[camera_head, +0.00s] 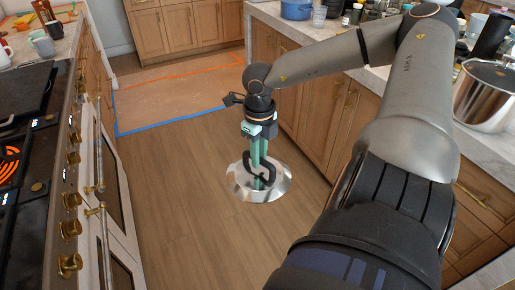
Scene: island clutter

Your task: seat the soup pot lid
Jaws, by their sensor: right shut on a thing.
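My right gripper (259,172) points down and is shut on the dark handle of a shiny round lid (276,188). It holds the lid over the open floor between the stove and the island, away from any pot. A large steel pot (482,103) stands on the island counter at the right edge of the view, partly cut off. My left gripper is not in view.
The island counter (283,22) holds a blue pot (296,9), a clear cup (319,16) and crowded bottles at the back. The stove (38,130) runs along the left. Mugs (44,46) stand beyond it. The wooden floor (190,230) is clear.

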